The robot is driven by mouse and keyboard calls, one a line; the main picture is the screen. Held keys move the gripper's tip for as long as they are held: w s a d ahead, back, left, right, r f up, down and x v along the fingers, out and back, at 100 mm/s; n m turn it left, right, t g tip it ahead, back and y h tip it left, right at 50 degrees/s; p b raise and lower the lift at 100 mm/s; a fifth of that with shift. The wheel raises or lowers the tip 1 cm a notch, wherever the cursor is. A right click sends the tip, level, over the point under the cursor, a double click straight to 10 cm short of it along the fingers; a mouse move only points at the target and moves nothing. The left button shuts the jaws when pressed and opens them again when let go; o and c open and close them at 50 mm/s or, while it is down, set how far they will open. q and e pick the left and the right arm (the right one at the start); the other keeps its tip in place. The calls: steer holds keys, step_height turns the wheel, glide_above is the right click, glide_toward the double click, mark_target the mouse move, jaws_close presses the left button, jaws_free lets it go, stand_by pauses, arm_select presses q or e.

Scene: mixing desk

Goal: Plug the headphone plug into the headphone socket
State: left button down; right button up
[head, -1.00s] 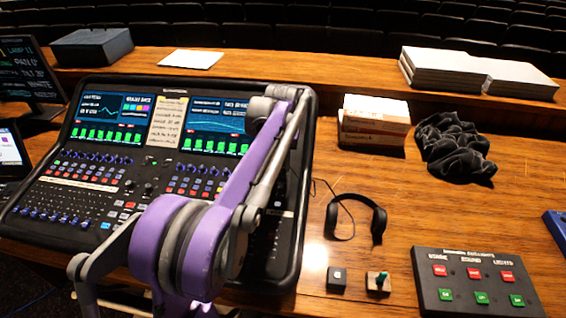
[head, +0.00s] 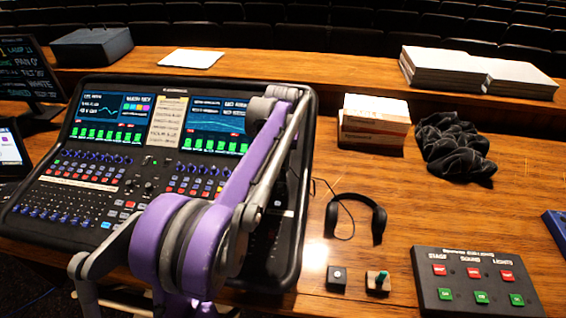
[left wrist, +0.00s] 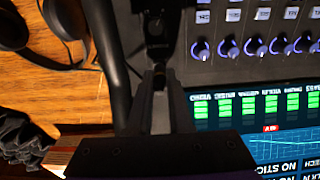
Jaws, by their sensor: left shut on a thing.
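The black headphones (head: 378,216) lie on the wooden desk right of the mixing desk (head: 306,215); a thin dark cable (head: 318,181) runs from them toward the mixing desk. In the left wrist view, part of the headphones (left wrist: 66,20) shows at the upper left. My left gripper (left wrist: 158,72) is over the right part of the mixing desk, shut on a small dark thing, the headphone plug (left wrist: 155,28) as far as I can tell. My purple arm hides the gripper in the head view. I cannot make out the headphone socket. My right gripper is not in view.
Small boxes (head: 375,118), a crumpled black cloth (head: 455,150), two small blocks (head: 337,278) (head: 378,283) and a button panel (head: 430,280) are on the desk to the right. A monitor (head: 32,70) stands at the left. Wood around the headphones is clear.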

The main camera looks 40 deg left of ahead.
arm_select(q)
steer(key=shift+f, duration=0.3)
steer(key=c, duration=0.8)
jaws_free()
steer(key=shift+o, duration=0.2)
step_height(320, 180, up, 11)
steer(key=shift+s+d+f+p, duration=0.15)
steer(key=shift+s+d+p, duration=0.15)
steer(key=shift+s, duration=0.15)
